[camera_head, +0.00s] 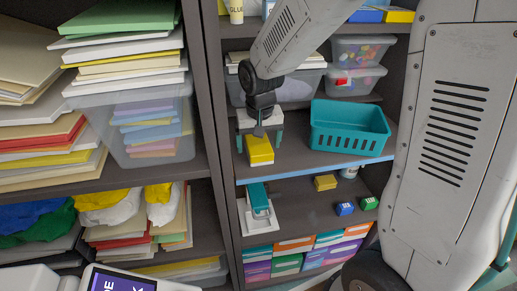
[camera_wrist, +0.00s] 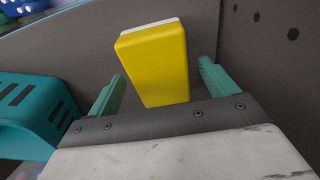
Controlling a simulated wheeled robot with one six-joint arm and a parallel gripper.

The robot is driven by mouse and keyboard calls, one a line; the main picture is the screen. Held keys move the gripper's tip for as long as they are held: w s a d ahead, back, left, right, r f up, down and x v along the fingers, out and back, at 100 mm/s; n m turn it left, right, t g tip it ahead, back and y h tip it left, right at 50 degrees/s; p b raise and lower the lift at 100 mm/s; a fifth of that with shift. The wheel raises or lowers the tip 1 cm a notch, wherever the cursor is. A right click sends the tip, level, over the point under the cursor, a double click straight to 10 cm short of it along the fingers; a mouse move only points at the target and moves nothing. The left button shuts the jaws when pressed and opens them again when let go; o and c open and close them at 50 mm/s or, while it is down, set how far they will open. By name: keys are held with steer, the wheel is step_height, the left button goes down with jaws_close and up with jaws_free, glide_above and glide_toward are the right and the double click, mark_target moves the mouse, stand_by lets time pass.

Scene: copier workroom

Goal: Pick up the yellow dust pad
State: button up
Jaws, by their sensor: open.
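The yellow dust pad (camera_head: 260,151) is a yellow block on the shelf beside the teal basket. In the wrist view the yellow pad (camera_wrist: 155,65) shows a white strip along its far edge. My gripper (camera_head: 259,142) is open just behind the pad in the head view. In the wrist view its two teal fingers (camera_wrist: 162,82) stand either side of the pad's near end, with a gap on both sides. The pad's near end comes close to the palm; I cannot tell whether they touch.
The teal basket (camera_head: 349,128) stands right of the pad; its side shows close to the left finger in the wrist view (camera_wrist: 38,115). Clear bins (camera_head: 355,82) are behind.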

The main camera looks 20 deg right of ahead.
steer(key=shift+f, duration=0.6)
steer(key=c, duration=1.1)
steer(key=shift+o, duration=0.2)
steer(key=shift+r, duration=0.1)
